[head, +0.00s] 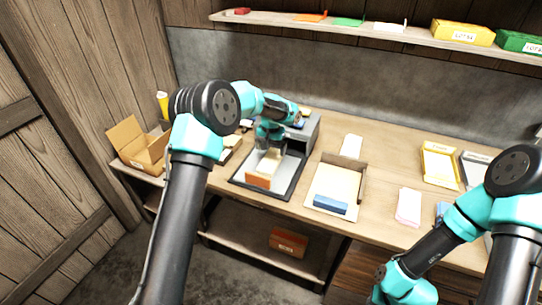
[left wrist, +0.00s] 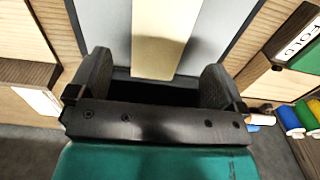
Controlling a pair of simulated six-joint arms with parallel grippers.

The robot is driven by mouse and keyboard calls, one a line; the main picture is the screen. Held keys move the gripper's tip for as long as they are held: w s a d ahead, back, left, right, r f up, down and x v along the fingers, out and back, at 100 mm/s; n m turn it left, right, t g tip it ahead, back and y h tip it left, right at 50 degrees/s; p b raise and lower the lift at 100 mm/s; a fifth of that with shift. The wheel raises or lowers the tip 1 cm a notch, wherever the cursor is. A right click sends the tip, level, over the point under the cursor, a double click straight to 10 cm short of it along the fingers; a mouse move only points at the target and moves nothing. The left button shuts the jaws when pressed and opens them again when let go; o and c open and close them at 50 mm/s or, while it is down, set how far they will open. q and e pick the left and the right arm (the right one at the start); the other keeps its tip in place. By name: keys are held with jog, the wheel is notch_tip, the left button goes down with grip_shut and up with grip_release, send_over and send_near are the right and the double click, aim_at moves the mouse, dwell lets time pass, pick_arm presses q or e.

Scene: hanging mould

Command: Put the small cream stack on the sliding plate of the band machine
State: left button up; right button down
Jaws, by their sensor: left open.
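The small cream stack (head: 270,162) lies on the grey sliding plate (head: 290,172) of the band machine (head: 308,132), behind an orange block at the plate's front. My left gripper (head: 266,148) is just above the stack, pointing down. In the left wrist view the gripper (left wrist: 157,75) is open, with one finger on each side of the cream stack (left wrist: 163,38). Gaps show between the fingers and the stack. The gripper hides part of the stack in the head view. My right arm is at the lower right; its fingers do not show.
A shallow tray (head: 357,187) with a blue block (head: 330,204) stands right of the machine. An open cardboard box (head: 138,148) is at the left end of the bench. Pink sheets (head: 409,206) and a yellow tray (head: 440,165) are farther right. A shelf (head: 375,31) runs above.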

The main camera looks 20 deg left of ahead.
aim_at(271, 160)
pick_arm(q)
notch_tip(271, 160, up, 6)
jog(key=shift+r, duration=0.25)
